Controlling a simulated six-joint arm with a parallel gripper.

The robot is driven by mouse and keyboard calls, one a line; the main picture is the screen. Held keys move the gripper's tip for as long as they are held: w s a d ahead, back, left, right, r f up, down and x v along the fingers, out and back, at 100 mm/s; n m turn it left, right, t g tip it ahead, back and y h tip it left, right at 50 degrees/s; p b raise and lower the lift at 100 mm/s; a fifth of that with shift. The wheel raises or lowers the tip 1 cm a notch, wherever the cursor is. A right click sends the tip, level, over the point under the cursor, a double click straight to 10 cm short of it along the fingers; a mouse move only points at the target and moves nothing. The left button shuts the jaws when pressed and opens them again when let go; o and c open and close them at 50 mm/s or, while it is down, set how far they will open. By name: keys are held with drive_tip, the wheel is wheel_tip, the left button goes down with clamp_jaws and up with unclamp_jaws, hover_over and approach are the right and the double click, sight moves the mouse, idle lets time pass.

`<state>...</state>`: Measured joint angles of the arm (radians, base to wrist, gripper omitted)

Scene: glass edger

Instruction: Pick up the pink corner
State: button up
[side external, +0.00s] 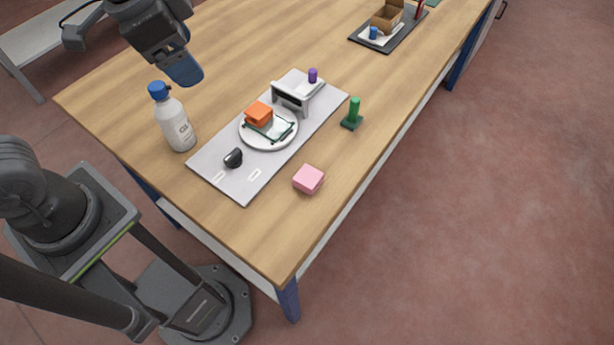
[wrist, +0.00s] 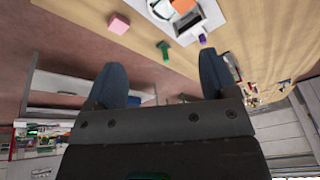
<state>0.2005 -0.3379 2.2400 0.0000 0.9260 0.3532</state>
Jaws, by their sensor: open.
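The pink corner (side external: 308,179) is a small pink block lying on the wooden table near its front edge, just right of the grey mat. It also shows at the top of the wrist view (wrist: 119,23), beyond my fingers and to the left. My gripper (side external: 186,72) is high above the back left of the table, well away from the pink corner. In the wrist view its two blue fingers (wrist: 162,82) are spread apart with nothing between them.
The grey mat (side external: 225,184) carries a white plate (side external: 245,140) with an orange block (side external: 259,113), a black knob (side external: 233,158) and a white device (side external: 296,82). A bottle (side external: 175,120) stands at left. A green piece (side external: 353,113) stands right of the mat. Bare wood surrounds the pink corner.

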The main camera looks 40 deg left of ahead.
drive_tip(key=w+d+f+m+g, duration=0.2)
drive_tip(key=w+d+f+m, duration=0.35)
drive_tip(key=d, duration=0.25)
drive_tip(key=m+g, duration=0.2)
drive_tip(key=m, duration=0.4)
hover_over(307, 176)
wheel_tip(307, 176, down, 6)
drive_tip(key=shift+y, duration=0.3)
wheel_tip(307, 176, down, 8)
drive_tip(key=shift+s+a+r, duration=0.1)
drive_tip(key=shift+s, duration=0.05)
drive_tip(key=shift+w+f, duration=0.2)
drive_tip(key=shift+f, duration=2.75)
drive_tip(key=shift+c, duration=0.3)
drive_tip(key=shift+n, duration=0.25)
drive_tip(key=c, duration=0.9)
